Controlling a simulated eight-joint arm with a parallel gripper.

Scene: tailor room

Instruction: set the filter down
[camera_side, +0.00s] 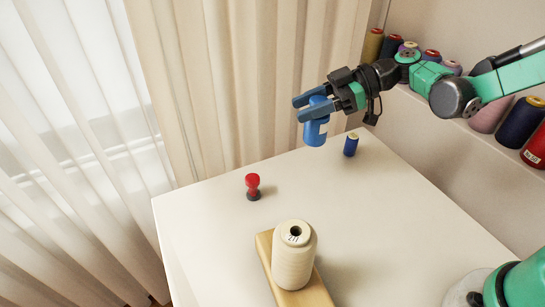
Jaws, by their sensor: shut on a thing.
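The filter appears to be the blue cylinder (314,135) with a pale patch on its side. My gripper (311,101) is shut on it near its upper end and holds it upright over the far part of the white table (390,215). The gap between its lower end and the table is hard to judge from this angle. The fingers cover part of its upper end.
A small blue thread spool (350,145) stands just right of the held cylinder. A red stamp-like object (253,187) stands to the left. A cream thread cone (293,255) stands on a wooden block (318,292) in front. Several spools line a shelf (450,122) behind. The table's right side is clear.

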